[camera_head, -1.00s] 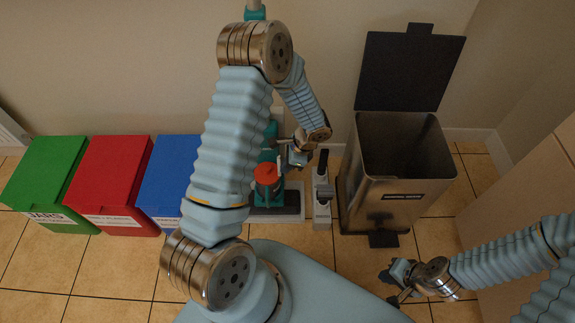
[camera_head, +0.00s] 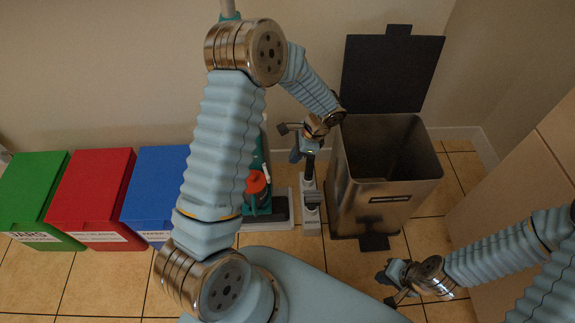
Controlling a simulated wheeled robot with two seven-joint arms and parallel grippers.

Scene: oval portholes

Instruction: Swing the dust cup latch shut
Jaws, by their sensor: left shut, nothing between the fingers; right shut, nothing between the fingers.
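A teal machine with a red round part (camera_head: 257,182) stands near the wall, partly hidden behind my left arm. Beside it is a slim grey device (camera_head: 310,205) with a dark upper part. I cannot tell which of these has the dust cup, and I cannot make out the latch. My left gripper (camera_head: 296,150) is shut and empty. In the picture it sits over the top end of the grey device; I cannot tell whether it touches. My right gripper (camera_head: 390,284) is shut and empty, low over the floor at the right.
An open metal bin (camera_head: 375,205) with its black lid (camera_head: 391,72) raised stands just right of the grey device. Green (camera_head: 35,190), red (camera_head: 92,188) and blue (camera_head: 155,185) bins stand at left. A cabinet (camera_head: 515,185) is at right.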

